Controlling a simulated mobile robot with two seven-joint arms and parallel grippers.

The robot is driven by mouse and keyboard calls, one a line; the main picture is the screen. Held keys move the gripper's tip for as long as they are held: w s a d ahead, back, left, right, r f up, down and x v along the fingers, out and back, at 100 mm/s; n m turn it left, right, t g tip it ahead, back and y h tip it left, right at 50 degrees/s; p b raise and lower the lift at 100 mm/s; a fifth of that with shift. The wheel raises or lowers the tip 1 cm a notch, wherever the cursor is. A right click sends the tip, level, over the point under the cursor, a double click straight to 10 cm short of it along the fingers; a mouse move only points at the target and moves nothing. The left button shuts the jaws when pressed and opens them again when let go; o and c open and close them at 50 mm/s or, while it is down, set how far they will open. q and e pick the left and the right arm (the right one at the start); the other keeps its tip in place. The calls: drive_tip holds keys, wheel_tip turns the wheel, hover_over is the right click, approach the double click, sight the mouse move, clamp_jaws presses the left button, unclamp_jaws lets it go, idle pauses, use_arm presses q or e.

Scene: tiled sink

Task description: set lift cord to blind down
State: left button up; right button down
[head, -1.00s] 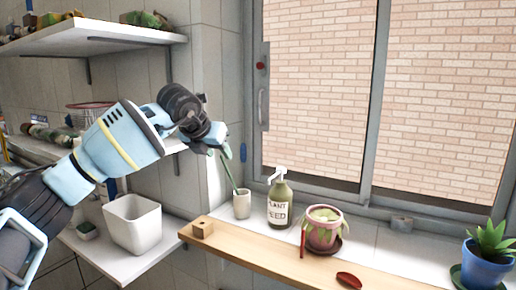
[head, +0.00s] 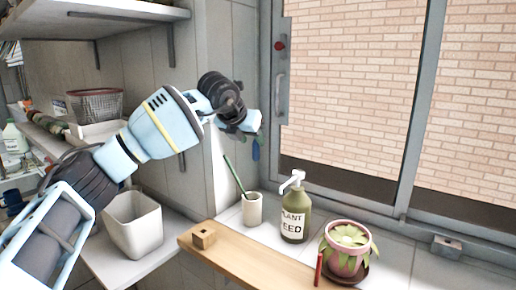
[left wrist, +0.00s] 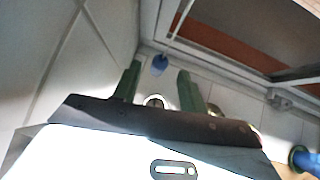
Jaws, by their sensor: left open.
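The lift cord ends in a small blue tassel (head: 255,151), hanging by the wall at the left edge of the window. In the left wrist view the tassel (left wrist: 160,64) hangs on a thin pale cord, just beyond and between the tips of my left gripper (left wrist: 158,76). Its two green fingers are spread apart with nothing between them. In the head view my left gripper (head: 253,136) is just above and beside the tassel, partly hiding the cord. I cannot tell whether they touch. The blind itself does not show. My right gripper is not in view.
A white bin (head: 134,226) stands at left.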

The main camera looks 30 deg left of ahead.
sight(254, 143)
use_arm(q)
drive_tip(key=x, duration=0.6)
drive_tip(key=shift+w+f, duration=0.15)
drive_tip(key=shift+w, duration=0.1)
clamp_jaws()
